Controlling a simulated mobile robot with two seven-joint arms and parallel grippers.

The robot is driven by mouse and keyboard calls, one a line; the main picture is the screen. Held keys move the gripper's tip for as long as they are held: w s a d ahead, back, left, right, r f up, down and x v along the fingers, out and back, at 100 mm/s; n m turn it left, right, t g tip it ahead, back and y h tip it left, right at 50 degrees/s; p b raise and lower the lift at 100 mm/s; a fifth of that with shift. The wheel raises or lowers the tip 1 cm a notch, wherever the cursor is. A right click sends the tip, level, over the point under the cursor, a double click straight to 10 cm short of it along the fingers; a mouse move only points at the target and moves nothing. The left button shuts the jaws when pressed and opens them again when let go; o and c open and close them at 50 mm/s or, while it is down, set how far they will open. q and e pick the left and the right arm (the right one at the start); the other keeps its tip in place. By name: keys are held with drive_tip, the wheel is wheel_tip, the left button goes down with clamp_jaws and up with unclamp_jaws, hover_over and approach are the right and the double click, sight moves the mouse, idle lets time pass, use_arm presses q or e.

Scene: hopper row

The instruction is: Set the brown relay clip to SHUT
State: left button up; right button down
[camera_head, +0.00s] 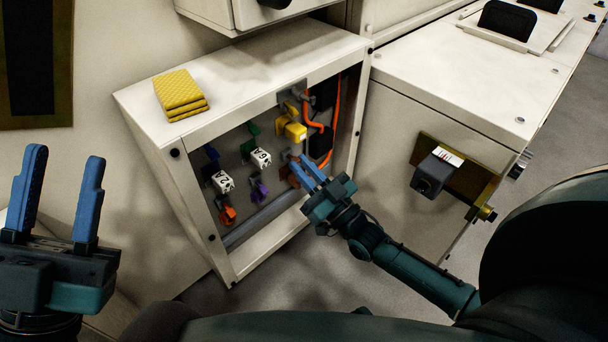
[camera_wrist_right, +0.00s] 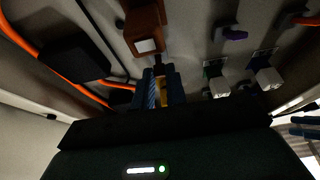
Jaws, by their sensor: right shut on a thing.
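The brown relay clip (camera_head: 291,178) is on the back panel of the open cabinet, low on the right, partly hidden by my right gripper. In the right wrist view the brown clip (camera_wrist_right: 144,25) shows a white label just beyond the fingertips. My right gripper (camera_head: 301,163) reaches into the cabinet; its blue fingers (camera_wrist_right: 160,75) are close together at the clip, shut on it, though the contact is dark. The clip's setting cannot be read. My left gripper (camera_head: 64,165) is open and empty at the far left, away from the cabinet.
Yellow (camera_head: 293,130), green (camera_head: 248,148), purple (camera_head: 259,190) and orange (camera_head: 228,214) clips sit nearby on the panel, with white numbered tags. An orange cable (camera_head: 336,105) runs at the right. The cabinet frame (camera_head: 262,258) surrounds the opening. Yellow pads (camera_head: 180,90) lie on top.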

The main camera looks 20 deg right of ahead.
use_arm(q)
drive_tip(key=shift+s+r+m, duration=0.1)
drive_tip(key=shift+r+m, duration=0.15)
drive_tip(key=shift+m, duration=0.05)
use_arm(e)
drive_tip(key=shift+f+t, duration=0.35)
drive_tip(key=shift+t, duration=0.25)
drive_tip(key=c, duration=1.4)
unclamp_jaws()
drive_tip(key=shift+c, duration=0.2)
